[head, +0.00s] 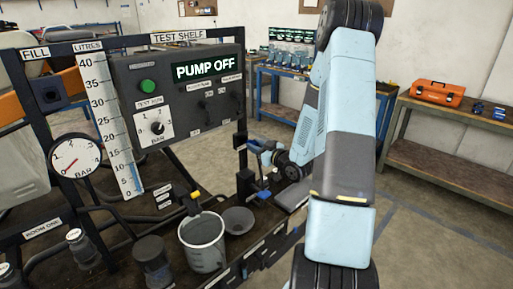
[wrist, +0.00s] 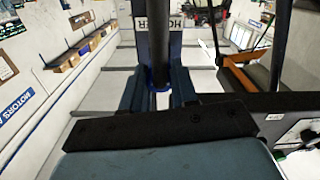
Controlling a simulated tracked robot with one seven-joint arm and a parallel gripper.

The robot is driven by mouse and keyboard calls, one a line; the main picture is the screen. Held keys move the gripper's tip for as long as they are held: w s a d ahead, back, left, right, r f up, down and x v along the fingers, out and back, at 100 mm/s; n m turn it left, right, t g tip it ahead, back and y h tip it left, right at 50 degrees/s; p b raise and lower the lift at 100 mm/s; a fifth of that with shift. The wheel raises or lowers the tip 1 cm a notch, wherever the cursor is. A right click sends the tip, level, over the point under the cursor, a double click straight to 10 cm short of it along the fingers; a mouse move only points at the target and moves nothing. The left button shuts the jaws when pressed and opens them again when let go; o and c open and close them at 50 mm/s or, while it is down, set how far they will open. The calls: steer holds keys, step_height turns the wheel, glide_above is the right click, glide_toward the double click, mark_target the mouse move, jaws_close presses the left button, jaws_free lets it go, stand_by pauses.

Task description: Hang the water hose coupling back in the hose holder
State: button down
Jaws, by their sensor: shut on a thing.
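My gripper (head: 256,149) is at the right end of the test shelf, beside its dark upright. In the wrist view my gripper (wrist: 157,88) has its fingers shut around a dark round hose piece with a blue ring, the water hose coupling (wrist: 158,50). In the head view the coupling is small and partly hidden by my gripper. A blue fitting (head: 263,194) shows below my gripper; I cannot tell whether it belongs to the coupling or to the shelf.
The test shelf has a control box reading PUMP OFF (head: 204,70) and a pressure gauge (head: 75,160). A grey measuring jug (head: 202,243) and a dark funnel (head: 238,220) stand low at its front. A bench with an orange toolbox (head: 437,93) stands right. The floor between is clear.

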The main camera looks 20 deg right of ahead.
steer(key=shift+x, duration=1.1)
steer(key=c, duration=0.8)
jaws_free()
steer(key=v, duration=1.3)
steer(key=shift+s+d, duration=0.1)
steer(key=shift+s, duration=0.3)
